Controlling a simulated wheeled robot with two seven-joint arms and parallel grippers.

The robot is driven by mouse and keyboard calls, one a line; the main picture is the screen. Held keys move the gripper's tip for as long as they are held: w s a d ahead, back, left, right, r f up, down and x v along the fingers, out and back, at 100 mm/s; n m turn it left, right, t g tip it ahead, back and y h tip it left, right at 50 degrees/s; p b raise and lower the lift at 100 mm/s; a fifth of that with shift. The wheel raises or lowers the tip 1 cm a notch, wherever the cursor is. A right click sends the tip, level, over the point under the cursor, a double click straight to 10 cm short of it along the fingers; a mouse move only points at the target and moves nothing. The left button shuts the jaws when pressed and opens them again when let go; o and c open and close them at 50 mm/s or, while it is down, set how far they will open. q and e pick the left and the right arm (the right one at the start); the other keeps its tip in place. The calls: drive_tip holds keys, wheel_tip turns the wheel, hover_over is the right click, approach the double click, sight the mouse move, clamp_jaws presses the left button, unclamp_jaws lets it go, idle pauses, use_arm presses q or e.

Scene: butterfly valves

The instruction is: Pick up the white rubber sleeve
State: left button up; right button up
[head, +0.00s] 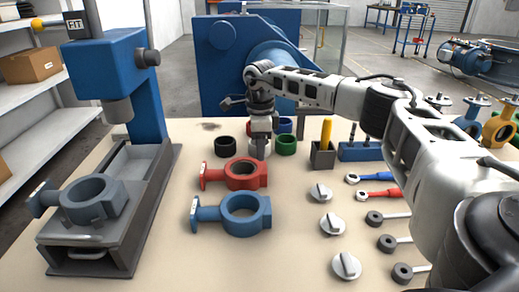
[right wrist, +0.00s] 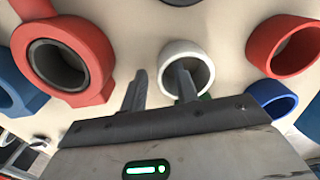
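The white rubber sleeve (head: 260,150) stands on the bench among other coloured sleeves, partly hidden by my right gripper (head: 262,138) in the head view. In the right wrist view the white sleeve (right wrist: 187,58) is an open ring. My right gripper (right wrist: 160,88) is open there, its two fingers apart. One finger overlaps the sleeve's opening and the other is outside its wall, on the red valve side. I cannot tell how deep the fingers reach. My left gripper is not in view.
A black sleeve (head: 226,146), green sleeve (head: 286,145) and blue sleeve (head: 285,125) stand close by. A red sleeve (right wrist: 284,47) shows in the wrist view. Red (head: 243,174) and blue (head: 240,215) valve bodies lie nearer. A blue press (head: 110,75) stands left.

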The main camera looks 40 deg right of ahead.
drive_tip(key=shift+f, duration=0.2)
clamp_jaws()
